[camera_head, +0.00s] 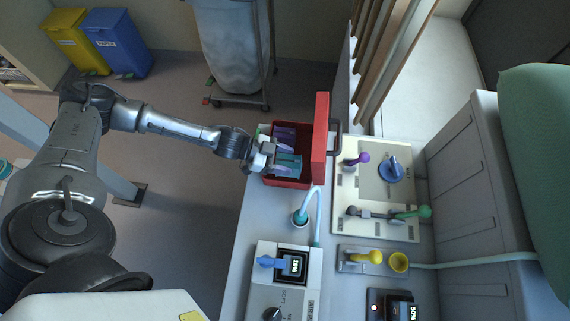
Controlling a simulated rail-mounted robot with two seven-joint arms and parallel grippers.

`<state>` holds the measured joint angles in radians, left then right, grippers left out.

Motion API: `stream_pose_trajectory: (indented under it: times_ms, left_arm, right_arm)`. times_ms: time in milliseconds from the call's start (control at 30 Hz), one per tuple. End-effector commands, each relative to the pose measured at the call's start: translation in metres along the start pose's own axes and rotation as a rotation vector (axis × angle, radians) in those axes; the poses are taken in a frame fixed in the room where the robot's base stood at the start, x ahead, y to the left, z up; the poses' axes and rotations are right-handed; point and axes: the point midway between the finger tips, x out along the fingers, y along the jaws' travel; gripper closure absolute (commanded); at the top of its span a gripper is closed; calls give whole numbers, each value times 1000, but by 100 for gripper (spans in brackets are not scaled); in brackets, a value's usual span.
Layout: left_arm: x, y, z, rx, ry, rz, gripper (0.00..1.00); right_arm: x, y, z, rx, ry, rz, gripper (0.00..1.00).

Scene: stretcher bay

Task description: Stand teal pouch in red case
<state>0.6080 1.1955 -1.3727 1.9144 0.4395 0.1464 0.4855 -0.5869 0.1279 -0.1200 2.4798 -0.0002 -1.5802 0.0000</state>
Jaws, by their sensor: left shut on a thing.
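The red case (321,150) is open on the grey counter, with its lid raised on the right side. My left gripper (272,158) reaches over the case's left side. It is shut on the teal pouch (289,163), which is at the front part of the case opening. I cannot tell whether the pouch touches the case floor. A purple pouch (285,136) stands in the case behind it. The gripper and wrist hide part of the case's left rim. My right gripper is out of view.
A panel with purple, blue and green fittings (383,190) lies to the right. A bagged trolley (232,45) stands behind.

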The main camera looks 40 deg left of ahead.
Motion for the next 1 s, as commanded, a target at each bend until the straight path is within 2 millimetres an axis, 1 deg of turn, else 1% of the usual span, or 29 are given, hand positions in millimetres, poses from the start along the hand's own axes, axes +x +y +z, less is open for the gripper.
stream_pose_trajectory:
  times_ms: [133,400,667,1000]
  left_arm:
    - [3,0,7,-1,1,0,74]
    - [15,0,34,-1,0,0,74]
    - [15,0,35,0,2,0,74]
    - [18,0,44,-1,0,-1,74]
  right_arm:
    - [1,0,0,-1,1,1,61]
    - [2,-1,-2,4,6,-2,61]
    - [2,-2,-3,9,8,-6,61]
    - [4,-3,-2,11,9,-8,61]
